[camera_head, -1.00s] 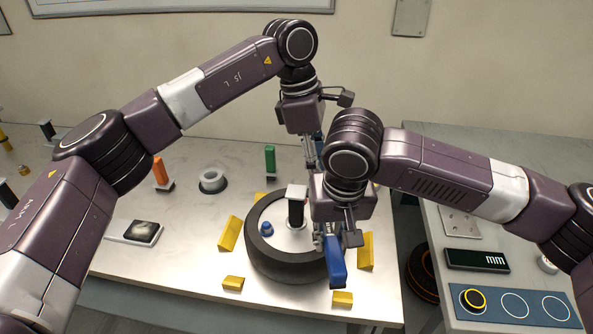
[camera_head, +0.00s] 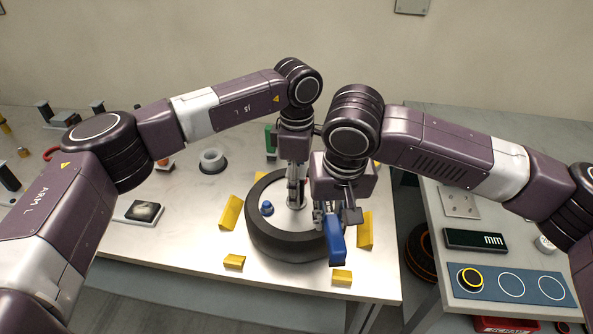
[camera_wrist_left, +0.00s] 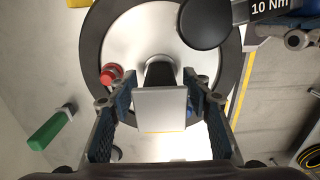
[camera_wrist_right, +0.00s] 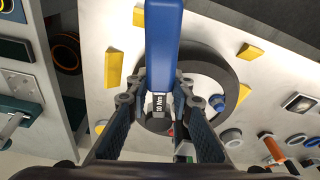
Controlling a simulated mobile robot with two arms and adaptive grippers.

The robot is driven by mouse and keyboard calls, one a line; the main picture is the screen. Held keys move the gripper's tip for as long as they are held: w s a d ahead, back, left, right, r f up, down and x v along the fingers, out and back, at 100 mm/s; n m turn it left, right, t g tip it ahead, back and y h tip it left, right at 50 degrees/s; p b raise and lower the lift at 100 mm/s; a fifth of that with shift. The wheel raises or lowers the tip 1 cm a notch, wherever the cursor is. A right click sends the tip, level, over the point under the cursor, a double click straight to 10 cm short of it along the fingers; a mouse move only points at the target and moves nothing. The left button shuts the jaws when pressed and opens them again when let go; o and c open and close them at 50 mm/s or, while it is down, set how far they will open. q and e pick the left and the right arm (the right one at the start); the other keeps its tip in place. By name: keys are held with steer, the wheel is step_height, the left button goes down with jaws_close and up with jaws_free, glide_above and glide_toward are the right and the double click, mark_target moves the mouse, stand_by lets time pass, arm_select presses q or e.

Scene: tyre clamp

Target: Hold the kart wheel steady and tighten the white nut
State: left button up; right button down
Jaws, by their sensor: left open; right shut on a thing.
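The kart wheel (camera_head: 262,235), a black tyre around a silver disc, lies flat on the table. A blue nut (camera_head: 267,208) on its disc and a red nut (camera_wrist_left: 110,75) in the left wrist view are visible. I cannot make out a white nut. My left gripper (camera_head: 296,200) is open, pointing down over the wheel's middle. A silver-topped dark post (camera_wrist_left: 160,108) stands between its fingers; contact is unclear. My right gripper (camera_wrist_right: 155,98) is shut on the blue-handled torque wrench (camera_head: 335,240), marked 10 Nm, above the wheel's right side. The wrench's round black head (camera_wrist_left: 205,22) overhangs the disc.
Yellow blocks (camera_head: 231,212) surround the wheel. A pale ring (camera_head: 212,158) and a green-handled item (camera_head: 270,138) stand behind it. A gap separates this table from the right bench, with its mm display (camera_head: 474,240) and blue mat (camera_head: 548,287).

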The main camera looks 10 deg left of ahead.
arm_select(q)
steer(key=shift+f, duration=0.75)
steer(key=shift+c, duration=0.4)
jaws_close()
